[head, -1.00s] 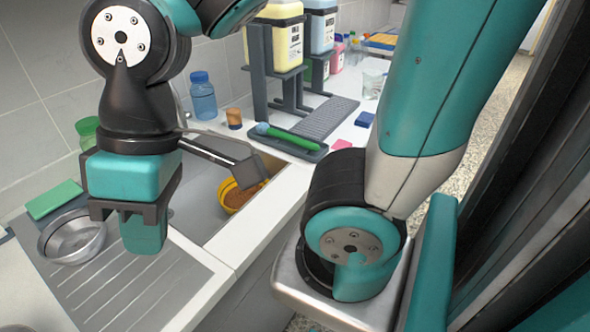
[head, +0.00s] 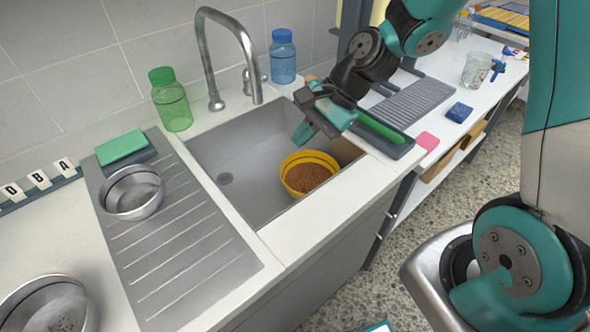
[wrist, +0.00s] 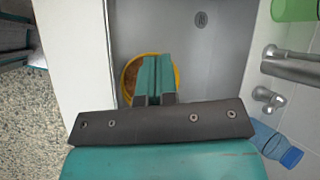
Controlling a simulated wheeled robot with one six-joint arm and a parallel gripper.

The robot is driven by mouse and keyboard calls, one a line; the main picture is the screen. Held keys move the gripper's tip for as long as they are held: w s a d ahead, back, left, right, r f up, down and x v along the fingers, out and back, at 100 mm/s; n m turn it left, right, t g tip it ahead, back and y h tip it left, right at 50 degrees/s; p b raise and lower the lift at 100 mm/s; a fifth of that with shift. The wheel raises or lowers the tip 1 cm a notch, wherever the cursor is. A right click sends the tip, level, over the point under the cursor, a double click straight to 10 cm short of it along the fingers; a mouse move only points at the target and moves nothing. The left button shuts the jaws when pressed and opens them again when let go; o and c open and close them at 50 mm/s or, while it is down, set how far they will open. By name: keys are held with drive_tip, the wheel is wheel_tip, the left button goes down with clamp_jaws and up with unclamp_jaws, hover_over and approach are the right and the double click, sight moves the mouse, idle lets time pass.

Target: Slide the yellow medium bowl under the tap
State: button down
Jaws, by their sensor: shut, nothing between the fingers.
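The yellow bowl (head: 309,174) sits in the sink basin (head: 232,150), at its right front, and holds brown contents. It also shows in the wrist view (wrist: 128,74), partly hidden behind my fingers. My gripper (head: 304,133) is shut and empty, above and behind the bowl. Its fingers also show side by side in the wrist view (wrist: 154,78).
A green-capped bottle (head: 171,100) and a blue bottle (head: 283,57) stand behind the sink. A metal bowl (head: 133,192) and a green sponge (head: 121,146) lie left. A dark tray with a green brush (head: 380,129) is right. The basin's left half is clear.

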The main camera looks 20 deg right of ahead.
drive_tip(key=w+d+f+m+t+y, duration=0.1)
drive_tip(key=w+d+f+m, duration=0.15)
drive_tip(key=f+m, duration=0.3)
drive_tip(key=w+d+f+m+t, duration=0.1)
drive_tip(key=w+d+f+m, duration=0.1)
drive_tip(key=d+f+m, duration=0.3)
drive_tip(key=m+p, duration=0.1)
approach(282, 176)
drive_tip(key=x, duration=0.6)
drive_tip(key=shift+s+a+f, duration=0.1)
drive_tip(key=shift+s+a, duration=0.2)
drive_tip(key=shift+a, duration=0.05)
drive_tip(key=shift+t, duration=0.3)
